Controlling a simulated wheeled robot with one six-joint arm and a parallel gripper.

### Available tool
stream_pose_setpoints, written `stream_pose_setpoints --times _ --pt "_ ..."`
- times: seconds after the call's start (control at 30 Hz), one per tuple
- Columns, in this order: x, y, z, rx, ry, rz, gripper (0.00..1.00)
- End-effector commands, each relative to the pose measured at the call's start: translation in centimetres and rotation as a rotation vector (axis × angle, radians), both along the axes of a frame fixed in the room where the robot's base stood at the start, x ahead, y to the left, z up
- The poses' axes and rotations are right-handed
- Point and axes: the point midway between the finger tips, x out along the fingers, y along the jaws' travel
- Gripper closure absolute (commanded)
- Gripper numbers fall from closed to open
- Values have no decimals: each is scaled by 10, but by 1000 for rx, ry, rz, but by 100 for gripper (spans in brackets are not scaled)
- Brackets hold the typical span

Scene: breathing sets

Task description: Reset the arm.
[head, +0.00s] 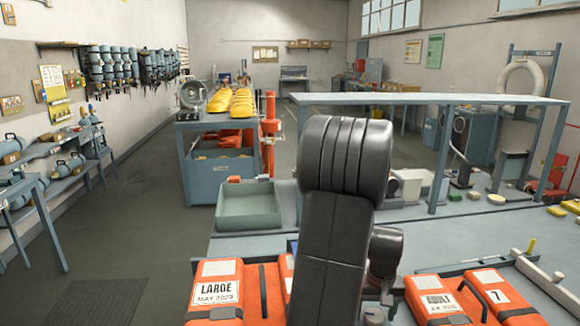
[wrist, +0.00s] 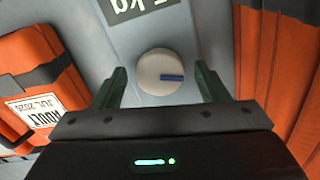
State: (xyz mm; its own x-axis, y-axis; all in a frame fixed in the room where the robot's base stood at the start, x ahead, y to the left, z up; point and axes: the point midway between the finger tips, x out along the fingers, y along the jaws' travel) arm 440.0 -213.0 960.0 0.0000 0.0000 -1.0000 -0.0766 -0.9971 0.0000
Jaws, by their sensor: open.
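My gripper (wrist: 162,90) shows in the wrist view with its two dark fingers spread apart, open and empty. Between and beyond the fingertips is a round whitish knob or disc (wrist: 160,66) with a blue mark, on a grey-blue surface; I cannot tell how far below it is. In the head view my black arm (head: 335,220) rises in the middle and hides part of the bench behind it. My gripper is not visible in the head view.
Orange cases lie on the bench: a LARGE one (head: 216,268), one at right (head: 436,292) and one marked 7 (head: 490,280). A grey-green tray (head: 248,222) stands left of my arm. A raised shelf (head: 430,99) spans behind. Open floor (head: 135,210) lies at left.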

Motion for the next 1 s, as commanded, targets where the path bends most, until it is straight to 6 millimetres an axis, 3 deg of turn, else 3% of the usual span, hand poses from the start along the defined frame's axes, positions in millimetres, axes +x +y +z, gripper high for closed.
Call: stream_pose_setpoints --times 0.7,1.0 --pt "0 -1 3 0 0 575 33" --pt "1 -1 62 -3 -5 566 33"
